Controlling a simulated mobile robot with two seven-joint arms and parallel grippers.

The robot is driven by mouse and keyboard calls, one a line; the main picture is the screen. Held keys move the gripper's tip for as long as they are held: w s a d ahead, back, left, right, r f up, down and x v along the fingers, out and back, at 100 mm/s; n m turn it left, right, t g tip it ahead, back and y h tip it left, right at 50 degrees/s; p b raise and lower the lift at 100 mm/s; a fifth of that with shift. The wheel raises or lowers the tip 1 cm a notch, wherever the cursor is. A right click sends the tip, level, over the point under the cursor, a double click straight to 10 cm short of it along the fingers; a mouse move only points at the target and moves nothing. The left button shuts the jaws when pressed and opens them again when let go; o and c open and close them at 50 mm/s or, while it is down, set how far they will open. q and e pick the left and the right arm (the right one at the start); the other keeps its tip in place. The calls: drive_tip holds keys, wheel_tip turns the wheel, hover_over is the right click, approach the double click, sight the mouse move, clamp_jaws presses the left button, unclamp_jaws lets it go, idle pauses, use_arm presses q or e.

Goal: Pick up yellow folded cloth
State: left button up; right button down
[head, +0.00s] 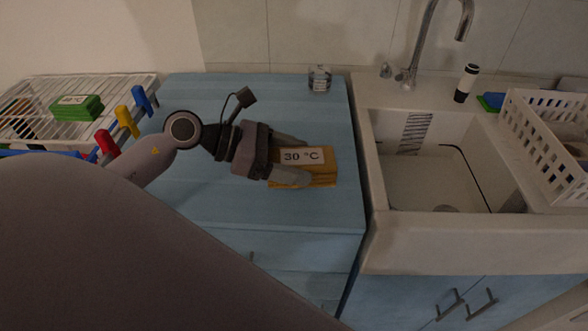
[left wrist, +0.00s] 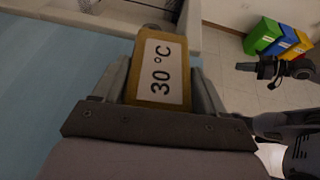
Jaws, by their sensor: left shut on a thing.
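The yellow folded cloth (head: 318,168) has a white label reading "30 °C". In the head view it is at the right part of the blue counter top. My left gripper (head: 300,163) is shut on it, one finger on each side. In the left wrist view the cloth (left wrist: 160,70) sits between the two fingers, its label facing the camera. I cannot tell whether the cloth touches the counter. In the left wrist view another gripper (left wrist: 284,68) shows at the right, its jaw state unclear; it is not seen in the head view.
The blue counter (head: 200,200) is clear around the cloth except for a glass (head: 319,78) at the back. A white rack (head: 130,82) with a green folded cloth (head: 77,107) stands left. The sink (head: 425,185) and a white basket (head: 545,125) are right. Colored bins (left wrist: 278,38) stand on the floor.

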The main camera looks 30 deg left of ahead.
sight(293, 157)
use_arm(q)
wheel_tip(293, 157, up, 16)
drive_tip(key=shift+r, duration=0.15)
